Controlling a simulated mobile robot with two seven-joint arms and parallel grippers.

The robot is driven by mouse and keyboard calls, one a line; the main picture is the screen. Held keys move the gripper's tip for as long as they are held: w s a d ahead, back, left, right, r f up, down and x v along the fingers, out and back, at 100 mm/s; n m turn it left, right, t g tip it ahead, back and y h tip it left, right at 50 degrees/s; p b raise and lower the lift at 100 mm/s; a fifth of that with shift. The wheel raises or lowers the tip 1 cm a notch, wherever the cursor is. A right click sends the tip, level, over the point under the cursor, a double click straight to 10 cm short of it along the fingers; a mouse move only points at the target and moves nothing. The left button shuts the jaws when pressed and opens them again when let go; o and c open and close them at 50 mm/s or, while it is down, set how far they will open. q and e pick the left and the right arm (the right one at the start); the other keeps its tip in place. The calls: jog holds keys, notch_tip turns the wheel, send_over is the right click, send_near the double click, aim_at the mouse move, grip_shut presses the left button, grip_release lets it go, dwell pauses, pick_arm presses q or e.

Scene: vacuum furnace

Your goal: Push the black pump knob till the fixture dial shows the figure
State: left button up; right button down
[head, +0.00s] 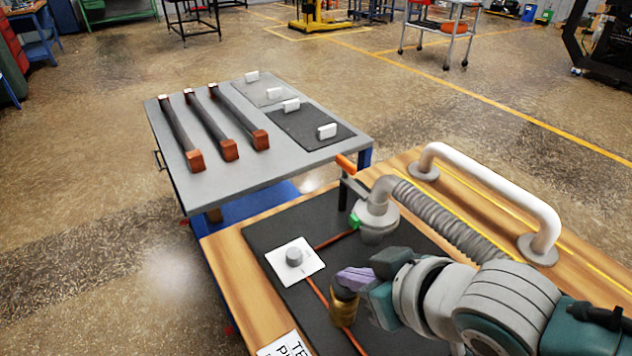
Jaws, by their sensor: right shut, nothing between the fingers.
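My right gripper (354,280) comes in from the lower right, with its purple fingers shut and empty. The fingertips are over or beside a brass-coloured cylinder (343,310) on the dark mat (262,236); I cannot tell whether they touch. A black knob cannot be made out; the gripper covers part of the cylinder's top. A white square plate with a grey round part (294,257) lies left of the gripper, and no figure is readable on it. I cannot tell whether it is the fixture dial. My left gripper is not in view.
A grey pipe fitting (378,222) with a ribbed hose (450,222) stands behind the gripper. A white rail (500,190) is at right on the wooden bench (232,255). Copper-coloured tubing crosses the mat. A grey table (235,172) with several bars stands behind.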

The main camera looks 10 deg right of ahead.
jog(key=shift+s+d+f, duration=0.1)
jog(key=shift+s+f, duration=0.05)
jog(key=shift+s, duration=0.05)
jog(key=shift+r+p, duration=0.2)
jog(key=shift+p, duration=0.15)
notch_tip(320, 180, up, 4)
jog(key=p, duration=0.4)
jog(key=shift+w+r, duration=0.15)
jog(key=shift+r, duration=0.1)
jog(key=p+v, duration=0.2)
jog(key=v, duration=0.7)
jog(key=shift+s, duration=0.25)
jog(key=shift+r, duration=0.1)
dwell(0.5)
